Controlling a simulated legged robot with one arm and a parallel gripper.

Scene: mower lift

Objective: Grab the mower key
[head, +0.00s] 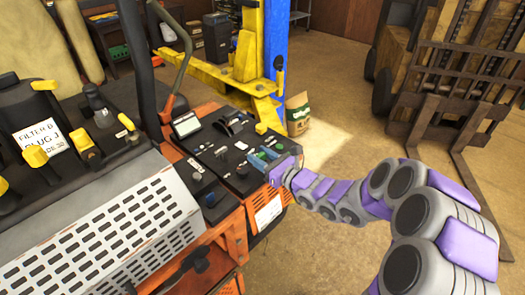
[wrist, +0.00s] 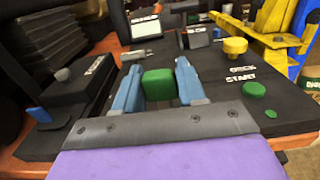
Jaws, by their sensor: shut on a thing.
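A green block (wrist: 159,84), which I take to be the head of the mower key, sits between the blue fingers of my gripper (wrist: 160,85) in the wrist view. My gripper is shut on it, low over the black control panel (wrist: 225,90). The lower part of the green block is hidden, so I cannot tell whether it is still seated in the panel. In the head view, my gripper (head: 264,157) is at the right end of the mower's control panel (head: 215,160), and the key is too small to make out clearly.
A green button (wrist: 254,89) and a yellow knob (wrist: 235,46) stand to the right of the fingers. A small screen (head: 186,125) rises at the panel's back. A yellow lift (head: 245,60) stands behind, and a forklift (head: 440,95) at right. Floor between them is mostly clear.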

